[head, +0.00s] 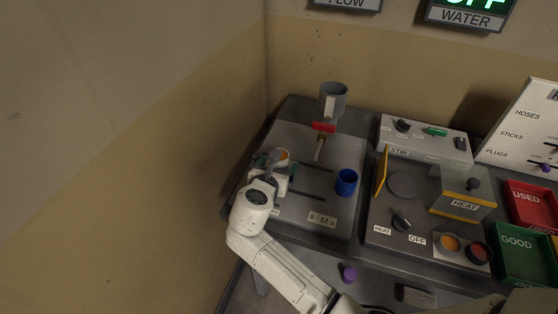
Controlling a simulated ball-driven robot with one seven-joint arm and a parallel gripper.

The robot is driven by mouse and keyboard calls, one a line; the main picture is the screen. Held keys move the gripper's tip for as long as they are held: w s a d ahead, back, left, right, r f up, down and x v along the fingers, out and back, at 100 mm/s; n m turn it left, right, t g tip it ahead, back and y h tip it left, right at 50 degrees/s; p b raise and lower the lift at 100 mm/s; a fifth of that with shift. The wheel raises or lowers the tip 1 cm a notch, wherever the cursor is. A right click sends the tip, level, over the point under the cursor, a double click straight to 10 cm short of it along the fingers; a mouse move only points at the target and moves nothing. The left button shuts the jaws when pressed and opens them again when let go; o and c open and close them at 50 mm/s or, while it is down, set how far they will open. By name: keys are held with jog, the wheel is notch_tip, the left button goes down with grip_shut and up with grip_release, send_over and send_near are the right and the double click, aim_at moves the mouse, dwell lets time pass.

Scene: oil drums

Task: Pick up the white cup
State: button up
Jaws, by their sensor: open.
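A pale cup with an orange inside (283,155) stands on the left part of the grey bench top, and I take it for the white cup. My gripper (273,161) is open and right at this cup, reaching over it from the front. The gripper and wrist hide the cup's lower part, and I cannot tell whether the fingers touch it or are around it.
A blue cup (346,182) stands to the right. A grey funnel (333,95) with a red valve (323,127) rises behind. A stir and heat station (403,186), a red USED bin (531,206) and a green GOOD bin (524,254) are farther right. The wall is close on the left.

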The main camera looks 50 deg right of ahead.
jog(key=shift+d+f, duration=0.1)
jog(key=shift+d, duration=0.1)
jog(key=shift+c, duration=0.4)
jog(key=c, duration=1)
jog(key=shift+r, duration=0.25)
jog(key=shift+w+r, duration=0.1)
jog(key=shift+r, duration=1.25)
jog(key=s+r, duration=0.1)
jog(key=r, duration=0.1)
jog(key=s+a+r, duration=0.1)
jog(key=s+r, duration=0.3)
jog(key=shift+a+p, duration=0.3)
jog(key=shift+p, duration=0.05)
jog(key=s, duration=0.1)
jog(key=s+r, duration=0.1)
jog(key=s+a, duration=0.1)
jog(key=shift+s+a+r, duration=0.1)
jog(key=shift+s+r, duration=0.25)
jog(key=shift+s, duration=0.05)
jog(key=shift+c, duration=0.9)
jog(key=shift+s+a+r, duration=0.25)
jog(key=shift+s+r, duration=0.1)
jog(key=shift+s, duration=0.4)
jog(key=shift+s+a+r, duration=0.25)
jog(key=shift+s+r, duration=0.1)
jog(key=shift+s, duration=0.35)
jog(key=shift+s+a+r, duration=0.25)
jog(key=shift+s+r, duration=0.1)
jog(key=shift+s, duration=0.4)
